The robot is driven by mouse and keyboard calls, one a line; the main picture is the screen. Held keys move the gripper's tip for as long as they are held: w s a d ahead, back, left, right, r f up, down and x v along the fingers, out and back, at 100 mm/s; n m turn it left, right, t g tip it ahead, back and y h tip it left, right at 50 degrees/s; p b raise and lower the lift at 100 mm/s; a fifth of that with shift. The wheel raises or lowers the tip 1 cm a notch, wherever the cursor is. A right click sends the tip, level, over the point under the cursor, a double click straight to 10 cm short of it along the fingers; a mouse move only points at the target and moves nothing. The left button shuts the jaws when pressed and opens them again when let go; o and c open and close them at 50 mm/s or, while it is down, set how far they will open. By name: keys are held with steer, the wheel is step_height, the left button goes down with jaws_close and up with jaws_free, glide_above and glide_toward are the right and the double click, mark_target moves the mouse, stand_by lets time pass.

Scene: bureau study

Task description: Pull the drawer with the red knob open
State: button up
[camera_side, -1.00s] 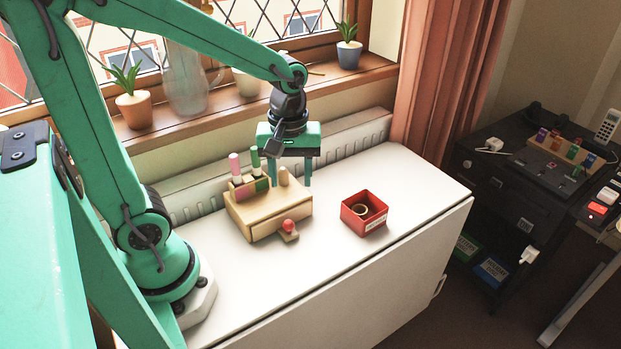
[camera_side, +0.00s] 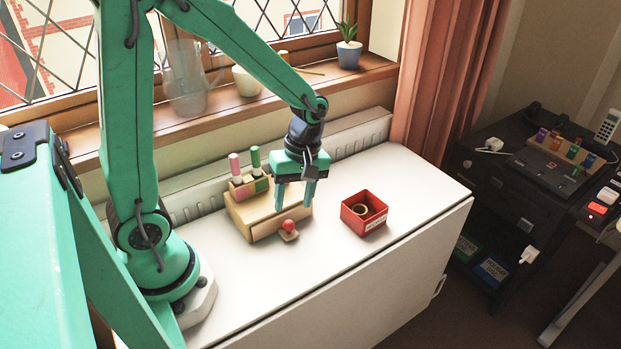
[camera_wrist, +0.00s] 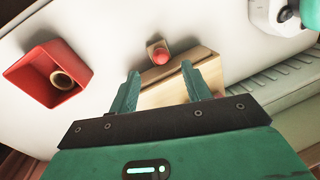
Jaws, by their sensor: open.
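A small light-wood drawer box (camera_side: 240,213) stands on the white top. Its front carries a round red knob (camera_side: 288,226) with a small wooden piece by it. My gripper (camera_side: 293,206) is open, fingers pointing down, over the box's front right part and just behind the knob in the side view. In the wrist view the red knob (camera_wrist: 161,56) lies just beyond the fingertips, roughly centred between them, with nothing between the fingers touching it visibly.
A red open box (camera_side: 364,222) with a ring inside stands to the right; it also shows in the wrist view (camera_wrist: 40,90). Pink (camera_side: 234,165) and green-capped (camera_side: 255,160) markers stand in a holder on the drawer box. The white top in front is clear.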

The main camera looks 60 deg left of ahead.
mark_target(290, 221)
steer(key=shift+s+a+f, duration=0.1)
steer(key=shift+s+f, duration=0.1)
steer(key=shift+f, duration=0.8)
steer(key=shift+s+d+f, duration=0.1)
steer(key=shift+s+f, duration=0.1)
steer(key=shift+f, duration=0.8)
steer(key=shift+s+a+f, duration=0.1)
steer(key=shift+s+f, duration=0.1)
steer(key=shift+f, duration=0.8)
jaws_close()
